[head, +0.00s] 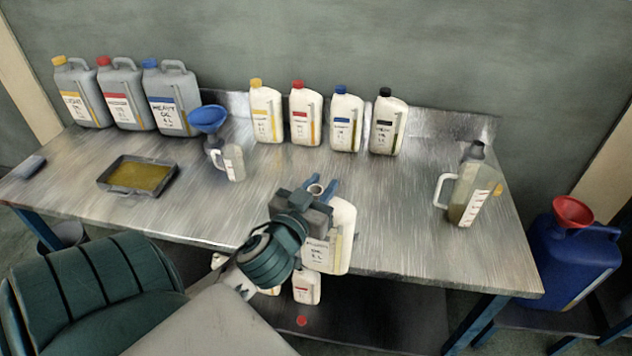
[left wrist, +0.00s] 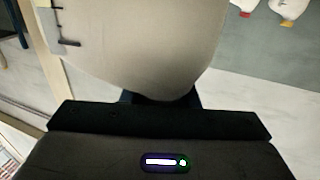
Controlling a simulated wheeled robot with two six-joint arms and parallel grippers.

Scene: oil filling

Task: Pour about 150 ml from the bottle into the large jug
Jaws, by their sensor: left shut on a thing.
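My left gripper (head: 318,190) is shut on a white oil bottle (head: 340,245), held above the front middle of the bench. The bottle is close to upright, its mouth uncapped, and my gripper hides part of its side and label. In the left wrist view the bottle (left wrist: 130,45) fills the upper middle as a pale surface; the fingertips are hidden. The large jug (head: 478,195), clear with a white handle on its left and a dark spout on top, stands on the right of the bench, apart from the bottle. My right gripper is not in view.
Several white bottles (head: 305,125) and grey canisters (head: 122,100) line the back. A blue funnel (head: 208,118), a small jug (head: 234,163) and an oil tray (head: 138,178) stand left. A blue can with red funnel (head: 573,210) is right. Bench between bottle and large jug is clear.

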